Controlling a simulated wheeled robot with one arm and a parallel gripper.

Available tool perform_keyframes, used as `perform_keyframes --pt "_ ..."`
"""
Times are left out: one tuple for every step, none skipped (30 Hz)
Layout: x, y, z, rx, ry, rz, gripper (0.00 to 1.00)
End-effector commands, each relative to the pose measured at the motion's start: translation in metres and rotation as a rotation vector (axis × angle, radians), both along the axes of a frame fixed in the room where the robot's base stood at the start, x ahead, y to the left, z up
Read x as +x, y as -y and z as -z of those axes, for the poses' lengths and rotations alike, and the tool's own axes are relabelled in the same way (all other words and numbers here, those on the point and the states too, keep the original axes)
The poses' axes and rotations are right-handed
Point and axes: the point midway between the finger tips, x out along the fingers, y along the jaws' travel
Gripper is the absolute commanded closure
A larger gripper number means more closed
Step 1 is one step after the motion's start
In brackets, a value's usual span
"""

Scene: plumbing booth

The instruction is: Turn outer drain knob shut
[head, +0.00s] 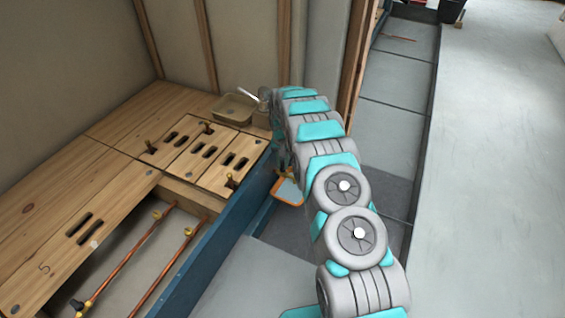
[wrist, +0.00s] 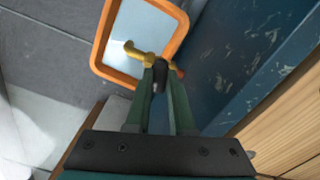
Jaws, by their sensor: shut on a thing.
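In the wrist view, my gripper (wrist: 160,76) has its two green fingers closed on a small dark knob (wrist: 160,69). Behind the brass lies an orange-rimmed, pale tray-like thing (wrist: 180,48). In the head view the orange-rimmed thing (head: 289,191) shows just outside the blue panel, below my arm. My arm hides most of the gripper and the knob there.
The blue panel (head: 212,252) runs along the edge of the wooden boards (head: 140,105). Several brass valves (head: 232,181) stand on the slotted boards and copper pipes (head: 125,262) below. Grey floor (head: 470,190) is free at right.

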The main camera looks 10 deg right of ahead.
Motion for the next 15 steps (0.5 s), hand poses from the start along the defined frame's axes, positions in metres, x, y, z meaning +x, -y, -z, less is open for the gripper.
perform_keyframes --pt "0.0 -0.0008 -0.0011 0.0 0.0 0.037 1.0" --pt "-0.0001 -0.0009 -0.0011 0.0 0.0 0.061 1.0" --pt "0.0 -0.0007 -0.0011 0.0 0.0 0.093 1.0" --pt "0.0001 -0.0007 -0.0011 0.0 0.0 0.117 1.0" --pt "0.0001 -0.0006 -0.0011 0.0 0.0 0.139 1.0" --pt "0.0002 -0.0007 -0.0012 0.001 0.0 0.167 1.0" --pt "0.0001 -0.0006 -0.001 0.001 0.0 0.187 1.0" --pt "0.0001 -0.0007 -0.0011 0.001 0.0 0.206 1.0" --pt "0.0002 -0.0006 -0.001 0.001 0.0 0.229 1.0" --pt "0.0003 -0.0005 -0.0011 0.001 0.001 0.246 1.0" --pt "0.0003 -0.0004 -0.001 0.001 0.001 0.26 1.0" --pt "0.0003 -0.0003 -0.001 0.001 0.001 0.279 1.0" --pt "0.0003 -0.0003 -0.001 0.001 0.001 0.291 1.0" --pt "0.0004 -0.0003 -0.001 0.001 0.001 0.303 1.0" --pt "0.0003 -0.0003 -0.0009 0.001 0.001 0.315 1.0"
